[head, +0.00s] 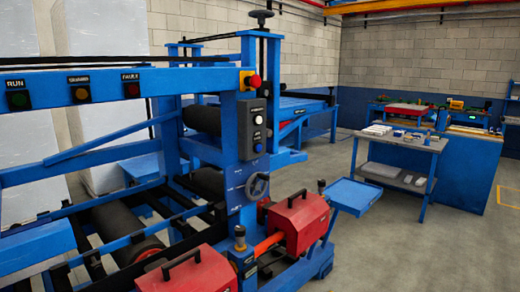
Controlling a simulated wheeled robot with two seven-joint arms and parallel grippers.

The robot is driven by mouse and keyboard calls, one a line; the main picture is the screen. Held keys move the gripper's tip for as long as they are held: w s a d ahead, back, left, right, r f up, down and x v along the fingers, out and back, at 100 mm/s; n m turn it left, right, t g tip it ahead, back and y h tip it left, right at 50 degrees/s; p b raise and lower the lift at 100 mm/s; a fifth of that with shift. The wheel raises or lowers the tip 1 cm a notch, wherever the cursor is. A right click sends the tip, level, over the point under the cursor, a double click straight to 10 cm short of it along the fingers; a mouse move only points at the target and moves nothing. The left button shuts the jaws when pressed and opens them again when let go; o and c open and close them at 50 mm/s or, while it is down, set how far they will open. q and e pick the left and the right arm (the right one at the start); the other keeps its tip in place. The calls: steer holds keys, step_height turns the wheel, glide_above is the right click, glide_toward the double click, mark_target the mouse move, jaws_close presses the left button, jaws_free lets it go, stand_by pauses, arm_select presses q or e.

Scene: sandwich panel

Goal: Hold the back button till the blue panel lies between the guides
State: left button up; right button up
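A grey control box (252,130) with several small buttons is fixed to the blue upright of the roller machine. Its labels are too small to read, so I cannot tell which one is the back button. A blue flat surface (302,107) lies on the stand behind the machine, and a blue slab (35,246) shows at the lower left edge. I cannot tell which, if either, is the blue panel, and I cannot make out the guides. Neither of my grippers is in view.
A red emergency button (253,82) sits above the control box. Red housings with black handles (299,222) and a handwheel (257,186) stick out at the front. A small blue tray (355,196) and a grey cart (401,143) stand right, with open floor around.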

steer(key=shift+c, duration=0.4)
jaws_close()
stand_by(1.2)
